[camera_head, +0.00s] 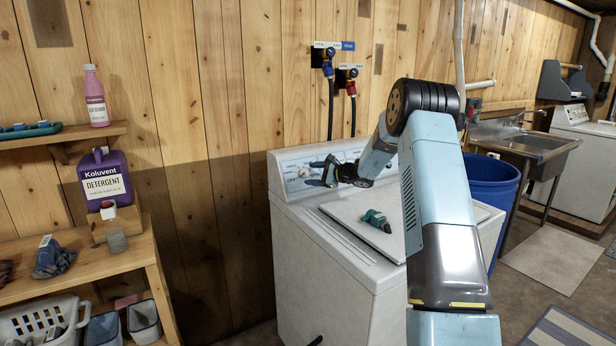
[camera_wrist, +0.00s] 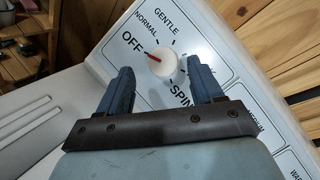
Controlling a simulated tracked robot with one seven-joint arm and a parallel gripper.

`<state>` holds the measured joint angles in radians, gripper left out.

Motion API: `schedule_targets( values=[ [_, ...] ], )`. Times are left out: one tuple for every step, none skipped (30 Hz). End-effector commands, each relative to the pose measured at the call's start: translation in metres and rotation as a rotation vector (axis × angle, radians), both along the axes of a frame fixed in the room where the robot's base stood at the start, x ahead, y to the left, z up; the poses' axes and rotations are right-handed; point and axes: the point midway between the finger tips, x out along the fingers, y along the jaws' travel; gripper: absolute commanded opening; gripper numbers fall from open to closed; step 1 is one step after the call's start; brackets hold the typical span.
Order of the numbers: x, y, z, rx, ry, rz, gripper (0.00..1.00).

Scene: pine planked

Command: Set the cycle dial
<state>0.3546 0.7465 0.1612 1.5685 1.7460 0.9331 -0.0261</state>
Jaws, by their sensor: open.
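The cycle dial (camera_wrist: 166,64) is a round white knob with a red pointer on the washer's white control panel (camera_wrist: 225,40). In the wrist view its red mark points toward OFF; NORMAL, GENTLE and SPIN are printed around it. My gripper (camera_wrist: 160,68) is open, with one blue-grey finger on each side of the dial in the picture. A gap shows between each finger and the knob, and I cannot tell how far the fingertips are from the panel. In the head view my gripper (camera_head: 326,172) is at the panel of the white washer (camera_head: 320,260) and largely covers the dial.
A teal and dark object (camera_head: 376,220) lies on the washer lid (camera_head: 345,212). Hoses with blue and red taps (camera_head: 351,82) hang behind the washer. A blue bin (camera_head: 490,185) stands to its right. Shelves with a detergent jug (camera_head: 105,180) are at left.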

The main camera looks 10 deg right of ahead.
Motion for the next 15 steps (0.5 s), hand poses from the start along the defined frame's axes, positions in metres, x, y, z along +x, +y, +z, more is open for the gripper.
schedule_targets(
  values=[
    [-0.007, -0.008, 0.003, -0.001, -0.001, -0.003, 0.66],
    [-0.012, -0.012, 0.004, -0.001, -0.001, -0.003, 0.66],
    [-0.018, -0.018, 0.006, -0.001, -0.001, -0.002, 0.66],
    [-0.022, -0.021, 0.007, -0.001, -0.001, -0.002, 0.66],
    [-0.027, -0.025, 0.008, -0.002, 0.000, -0.001, 0.66],
    [-0.033, -0.031, 0.010, -0.002, -0.001, -0.002, 0.66],
    [-0.037, -0.035, 0.011, -0.001, -0.001, -0.002, 0.66],
    [-0.042, -0.038, 0.011, -0.001, 0.000, -0.001, 0.66],
    [-0.047, -0.043, 0.013, -0.001, 0.000, -0.001, 0.66],
    [-0.051, -0.047, 0.014, -0.001, 0.000, -0.001, 0.66],
    [-0.055, -0.051, 0.015, -0.001, 0.000, -0.001, 0.66],
    [-0.060, -0.054, 0.016, 0.000, 0.001, 0.001, 0.66],
    [-0.063, -0.057, 0.017, 0.000, 0.001, 0.002, 0.66],
    [-0.067, -0.060, 0.018, -0.001, 0.001, 0.001, 0.66],
    [-0.070, -0.064, 0.019, -0.001, 0.001, 0.001, 0.66]
  ],
)
